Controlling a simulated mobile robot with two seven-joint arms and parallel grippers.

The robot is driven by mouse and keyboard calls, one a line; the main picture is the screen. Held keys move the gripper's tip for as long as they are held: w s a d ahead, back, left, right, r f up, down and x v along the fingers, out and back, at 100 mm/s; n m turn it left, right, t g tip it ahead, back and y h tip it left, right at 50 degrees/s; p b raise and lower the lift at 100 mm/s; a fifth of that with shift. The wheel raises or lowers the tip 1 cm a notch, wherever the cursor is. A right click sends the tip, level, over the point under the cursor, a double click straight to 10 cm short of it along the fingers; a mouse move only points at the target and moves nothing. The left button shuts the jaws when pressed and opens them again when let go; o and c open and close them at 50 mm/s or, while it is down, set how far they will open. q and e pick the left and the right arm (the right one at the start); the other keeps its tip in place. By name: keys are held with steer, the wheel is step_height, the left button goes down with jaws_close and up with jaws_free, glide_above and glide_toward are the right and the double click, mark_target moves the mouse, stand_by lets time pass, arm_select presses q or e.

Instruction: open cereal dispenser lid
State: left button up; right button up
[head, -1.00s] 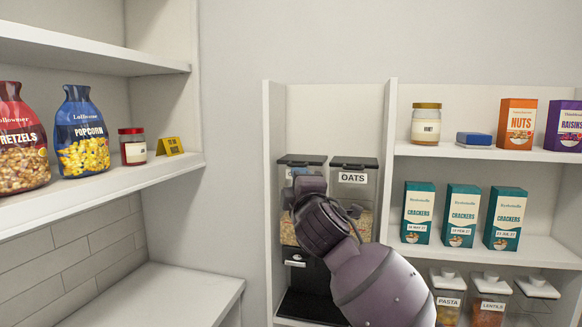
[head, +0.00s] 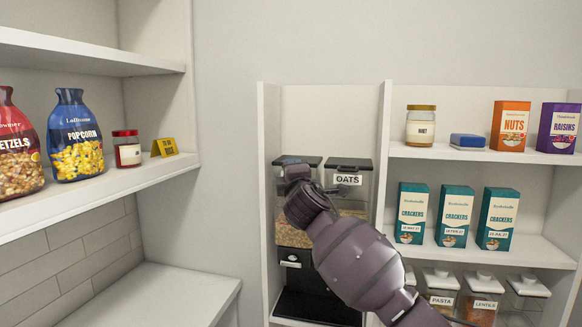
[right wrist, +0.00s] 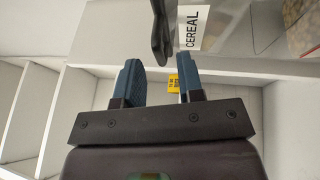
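The cereal dispenser (head: 265,232) stands in the tall shelf bay, with a clear left bin under a dark lid (head: 309,161). The CEREAL label (right wrist: 191,28) shows in the right wrist view, beside a black lid part (right wrist: 160,32). My right gripper (head: 290,166) is in front of the left bin's top, partly covering it. In the right wrist view, its two blue fingers (right wrist: 160,80) are apart with nothing between them. The black part is just beyond the fingertips; I cannot tell if they touch. The lid looks closed. My left gripper is not in view.
The OATS bin (head: 347,180) with its own dark lid stands close on the right. The bay's side walls are near. Shelves at right hold crackers (head: 411,212) and jars; the left shelf holds popcorn (head: 75,140) and a yellow sign (head: 164,147).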

steer(key=shift+x, duration=1.15)
jaws_close()
